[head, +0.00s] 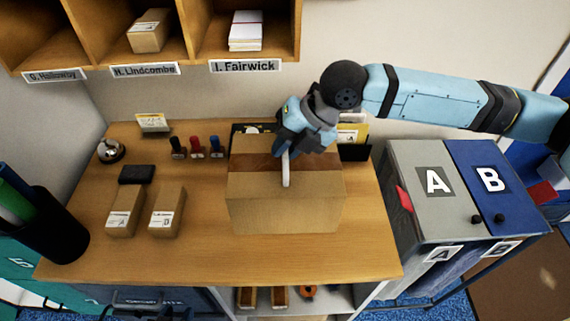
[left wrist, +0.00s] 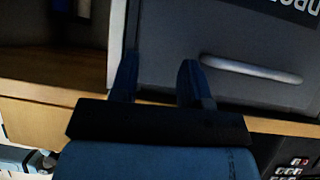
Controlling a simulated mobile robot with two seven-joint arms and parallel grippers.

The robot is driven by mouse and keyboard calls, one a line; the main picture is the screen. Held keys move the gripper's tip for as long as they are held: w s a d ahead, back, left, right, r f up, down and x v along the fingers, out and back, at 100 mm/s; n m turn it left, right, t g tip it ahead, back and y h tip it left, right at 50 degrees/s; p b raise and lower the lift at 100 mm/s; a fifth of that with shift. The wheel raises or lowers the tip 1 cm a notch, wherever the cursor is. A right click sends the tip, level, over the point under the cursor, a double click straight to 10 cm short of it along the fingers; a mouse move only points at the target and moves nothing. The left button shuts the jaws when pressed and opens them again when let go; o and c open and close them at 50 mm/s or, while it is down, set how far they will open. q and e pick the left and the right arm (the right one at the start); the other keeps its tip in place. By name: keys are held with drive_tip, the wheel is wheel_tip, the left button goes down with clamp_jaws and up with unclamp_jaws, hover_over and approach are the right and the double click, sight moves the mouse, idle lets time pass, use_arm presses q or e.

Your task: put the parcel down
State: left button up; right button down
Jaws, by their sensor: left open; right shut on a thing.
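The parcel (head: 285,205), a large brown carton with a darker brown band across its top, is over the middle of the wooden counter. I cannot tell whether its underside touches the counter. My right gripper (head: 284,147) reaches down from the right and is shut on the parcel at a white bar (head: 285,170) on its top; its fingertips are partly hidden. In the left wrist view, my left gripper (left wrist: 158,68) is open and empty, in front of a dark drawer front with a grey handle (left wrist: 250,69).
Two small boxes (head: 125,212) (head: 167,211), a dark pad (head: 136,174), several stamps (head: 197,148) and a bell (head: 111,150) are on the counter's left side. A dark cup (head: 38,222) stands at far left. Bins A (head: 424,205) and B (head: 490,190) stand right. The counter's front strip (head: 215,262) is clear.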

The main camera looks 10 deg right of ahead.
sight(291, 162)
drive_tip(key=shift+f, duration=2.75)
drive_tip(key=c, duration=1.2)
unclamp_jaws()
drive_tip(key=shift+f, duration=0.15)
drive_tip(key=shift+o, duration=0.2)
drive_tip(key=v, duration=1.2)
drive_tip(key=shift+b, duration=0.35)
drive_tip(key=shift+s, duration=0.1)
